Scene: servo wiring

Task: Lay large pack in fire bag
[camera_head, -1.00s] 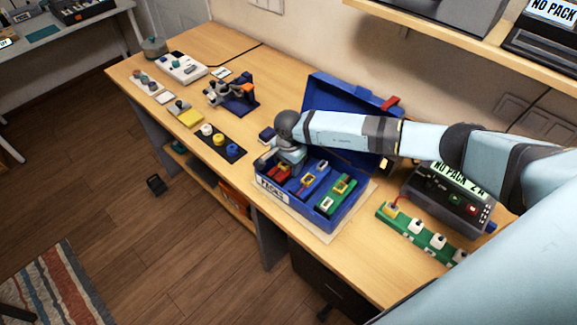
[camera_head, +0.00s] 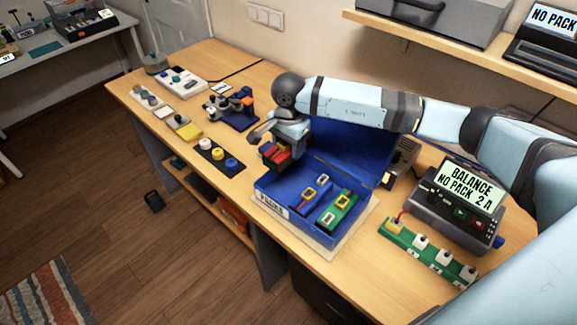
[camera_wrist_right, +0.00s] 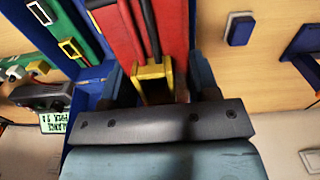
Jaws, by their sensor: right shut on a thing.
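My right gripper (camera_head: 277,143) is shut on a red pack (camera_head: 274,156) with a yellow connector, held above the left end of the open blue case (camera_head: 310,227). In the right wrist view the red pack (camera_wrist_right: 120,32) lies between the fingers, its yellow connector (camera_wrist_right: 152,72) near the palm and a dark wire along it. A green pack (camera_head: 341,207) and a smaller blue pack (camera_head: 304,200) lie in the case. I cannot identify a fire bag with certainty; a grey case-like thing (camera_head: 430,12) stands on the shelf. My left gripper is out of view.
A charger (camera_head: 455,205) reading "BALANCE NO PACK 2 A" and a green board (camera_head: 425,250) are at right. A dark strip with coloured knobs (camera_head: 220,156) and a blue stand (camera_head: 234,112) are left of the case. The open lid (camera_head: 345,150) rises behind it.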

